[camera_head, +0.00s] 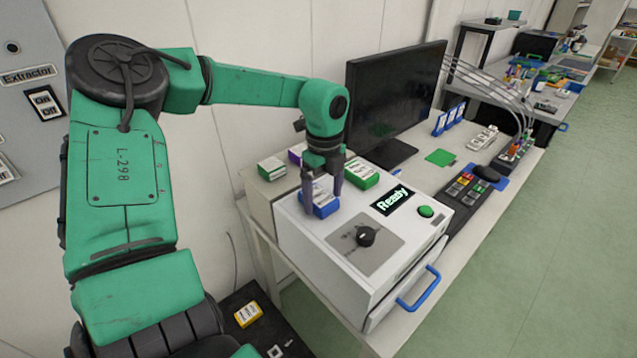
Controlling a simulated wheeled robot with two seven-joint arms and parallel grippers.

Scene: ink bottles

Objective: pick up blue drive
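A blue drive (322,208) with a pale label stands on the top of a white machine (310,236), near its back left. My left gripper (323,188) points down over it, with one finger at each side of the drive. The fingers are apart, and I cannot tell whether they press on the drive. The fingers hide part of the drive. My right gripper is not in view.
Green-and-white boxes (362,173) and (271,168) sit close to the gripper. A black monitor (393,98) stands behind. The machine has a "Ready" display (392,199), a black knob (365,236), a green button (425,211) and a blue handle (420,291). A yellow box (247,314) lies low in front.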

